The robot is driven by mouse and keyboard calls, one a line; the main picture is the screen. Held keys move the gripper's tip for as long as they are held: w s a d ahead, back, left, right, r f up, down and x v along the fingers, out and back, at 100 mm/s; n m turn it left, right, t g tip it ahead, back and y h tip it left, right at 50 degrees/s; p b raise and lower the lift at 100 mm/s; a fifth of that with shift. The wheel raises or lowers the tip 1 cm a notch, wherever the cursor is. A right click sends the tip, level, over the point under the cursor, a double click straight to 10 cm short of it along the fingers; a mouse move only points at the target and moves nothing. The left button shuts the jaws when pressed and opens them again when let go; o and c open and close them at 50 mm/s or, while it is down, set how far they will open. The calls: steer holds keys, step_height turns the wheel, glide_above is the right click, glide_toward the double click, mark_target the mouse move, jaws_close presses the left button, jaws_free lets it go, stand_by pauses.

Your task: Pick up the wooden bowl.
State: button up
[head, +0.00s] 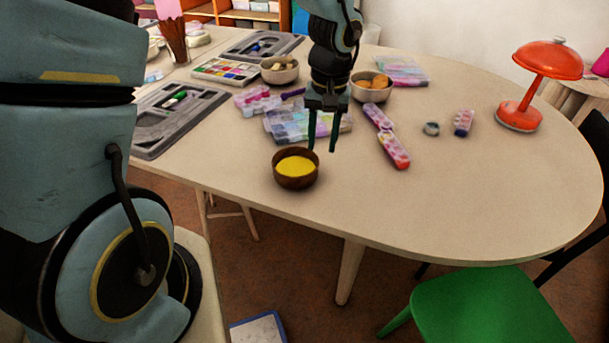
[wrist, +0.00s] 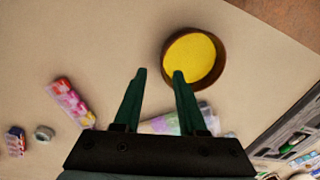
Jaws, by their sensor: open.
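The wooden bowl (head: 295,182) is dark brown, holds something yellow, and stands upright near the front edge of the table. It also shows at the top of the wrist view (wrist: 222,68). My gripper (head: 322,150) points down with its two fingers apart and nothing between them. In the head view the fingers are just right of and behind the bowl. In the wrist view the gripper (wrist: 158,72) has its right fingertip overlapping the bowl's left side in the picture. I cannot tell the exact height of the fingertips above the table.
Clear bead boxes (head: 290,124) lie behind the bowl. A pink-red bead strip (head: 394,151) lies to the right. Two lighter bowls (head: 280,70) (head: 371,88) stand farther back. A grey tray (head: 150,135) is at left, a red lamp (head: 518,116) at right. The front right of the table is clear.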

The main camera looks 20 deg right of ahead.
mark_target(318, 164)
steer(key=f, duration=0.5)
steer(key=f+p, duration=0.1)
steer(key=f, duration=0.1)
steer(key=shift+w+a+f, duration=0.1)
steer(key=shift+a+f, duration=0.15)
steer(key=shift+a, duration=0.1)
jaws_close()
stand_by(1.1)
